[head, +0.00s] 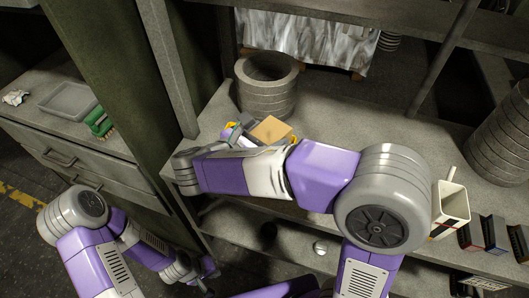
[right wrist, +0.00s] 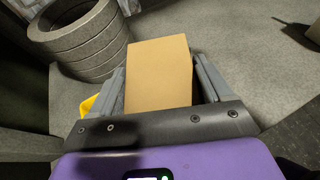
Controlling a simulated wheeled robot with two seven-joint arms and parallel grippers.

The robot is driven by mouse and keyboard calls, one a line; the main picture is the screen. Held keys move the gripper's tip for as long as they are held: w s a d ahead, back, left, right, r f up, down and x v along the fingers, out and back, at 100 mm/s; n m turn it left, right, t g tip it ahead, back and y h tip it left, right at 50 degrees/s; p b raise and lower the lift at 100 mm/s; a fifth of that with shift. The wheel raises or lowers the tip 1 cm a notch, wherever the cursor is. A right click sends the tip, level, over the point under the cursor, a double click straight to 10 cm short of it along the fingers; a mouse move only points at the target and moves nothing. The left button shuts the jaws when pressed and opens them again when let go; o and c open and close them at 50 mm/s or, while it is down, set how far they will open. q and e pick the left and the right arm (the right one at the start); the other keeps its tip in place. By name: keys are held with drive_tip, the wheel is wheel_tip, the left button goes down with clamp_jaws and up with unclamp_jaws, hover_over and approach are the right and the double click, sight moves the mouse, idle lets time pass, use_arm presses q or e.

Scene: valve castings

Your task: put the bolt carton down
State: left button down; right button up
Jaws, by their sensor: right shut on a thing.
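The bolt carton is a plain tan box (head: 271,129) at the bench's left part, just in front of a grey ringed bin. In the right wrist view the carton (right wrist: 160,75) fills the space between the two grey fingers of my right gripper (right wrist: 163,82), which is shut on it. In the head view my right gripper (head: 243,135) is partly hidden by its own arm. I cannot tell whether the carton's underside touches the bench. My left gripper (head: 207,276) hangs low at lower left, below bench height; its fingers are too small and dark to read.
The grey bench (head: 330,110) has free room right of the carton. The ringed bin (head: 267,88) stands close behind the carton, and another (head: 502,135) stands at far right. A cream holder (head: 451,208) and dark boxes (head: 494,234) line the front right. A post (head: 168,65) rises at left.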

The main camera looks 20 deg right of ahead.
wheel_tip(320, 180, down, 4)
drive_tip(key=shift+f+b, duration=0.1)
drive_tip(key=shift+b, duration=0.85)
drive_tip(key=shift+f, duration=0.1)
drive_tip(key=shift+f, duration=0.5)
drive_tip(key=shift+f, duration=0.1)
drive_tip(key=o, duration=1.3)
drive_tip(key=shift+f, duration=0.15)
drive_tip(key=shift+o, duration=0.2)
